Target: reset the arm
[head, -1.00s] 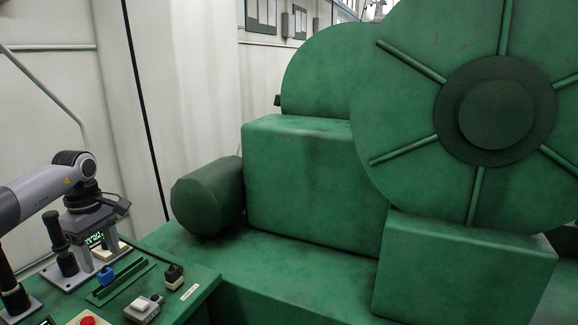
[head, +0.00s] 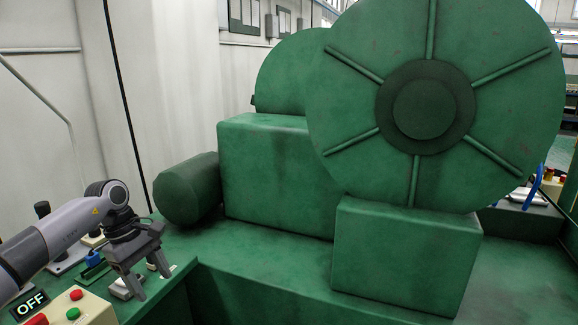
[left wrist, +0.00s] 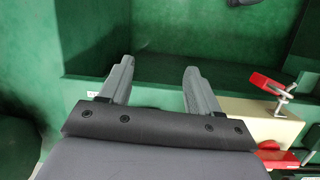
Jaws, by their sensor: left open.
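My left arm comes in from the left in the head view. Its gripper (head: 152,284) is open and empty, pointing down over the right part of the green control panel. In the left wrist view the two fingers (left wrist: 158,85) stand apart with nothing between them. A white switch base (head: 122,290) sits just left of the fingers, partly hidden by them. My right gripper is in neither view.
A cream box with red and green buttons (head: 75,313) and an OFF display (head: 30,305) stand at the lower left. A blue-handled slider (head: 93,258) is behind the arm. A large green flywheel (head: 515,110) and a green block (head: 405,260) fill the middle and right.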

